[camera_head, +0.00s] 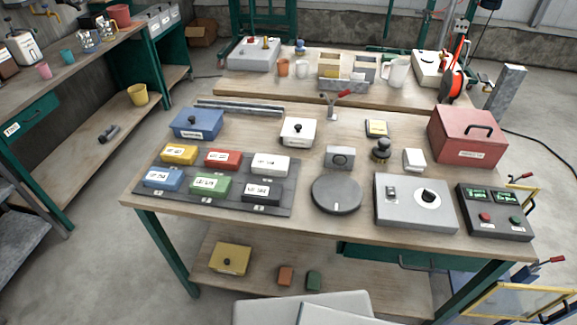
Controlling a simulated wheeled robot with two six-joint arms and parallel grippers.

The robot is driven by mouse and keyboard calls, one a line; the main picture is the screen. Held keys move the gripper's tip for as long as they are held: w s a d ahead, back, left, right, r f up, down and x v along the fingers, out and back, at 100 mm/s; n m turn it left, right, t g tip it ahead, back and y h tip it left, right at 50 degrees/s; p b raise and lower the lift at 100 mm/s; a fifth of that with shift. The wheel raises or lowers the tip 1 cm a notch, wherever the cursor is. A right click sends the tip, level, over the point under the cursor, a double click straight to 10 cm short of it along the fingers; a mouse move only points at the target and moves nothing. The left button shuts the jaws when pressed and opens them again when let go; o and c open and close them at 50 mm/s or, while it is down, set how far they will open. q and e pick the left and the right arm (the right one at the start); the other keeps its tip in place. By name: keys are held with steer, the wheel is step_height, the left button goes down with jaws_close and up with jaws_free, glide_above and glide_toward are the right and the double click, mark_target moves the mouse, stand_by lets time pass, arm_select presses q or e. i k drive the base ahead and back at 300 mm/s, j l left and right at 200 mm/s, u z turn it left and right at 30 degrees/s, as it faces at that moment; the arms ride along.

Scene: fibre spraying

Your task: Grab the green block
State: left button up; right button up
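A green block (210,185) with a white label lies on a dark grey mat (215,203) on the near wooden table. It is in the front row, between a blue block (162,178) on its left and a black block (262,192) on its right. Behind it are a yellow block (179,154), a red block (222,159) and a white block (270,164). A smaller dark green block (313,280) lies on the lower shelf beside an orange-brown one (286,275). Neither of my grippers shows in the head view.
Right of the mat are a round dark disc (336,195), a grey box with a knob (415,202), a control box (494,212) and a red toolbox (468,135). A blue lidded box (196,122) stands behind the mat. The table's front edge strip is mostly clear.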

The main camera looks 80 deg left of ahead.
mark_target(215, 186)
steer(key=u, duration=3.5)
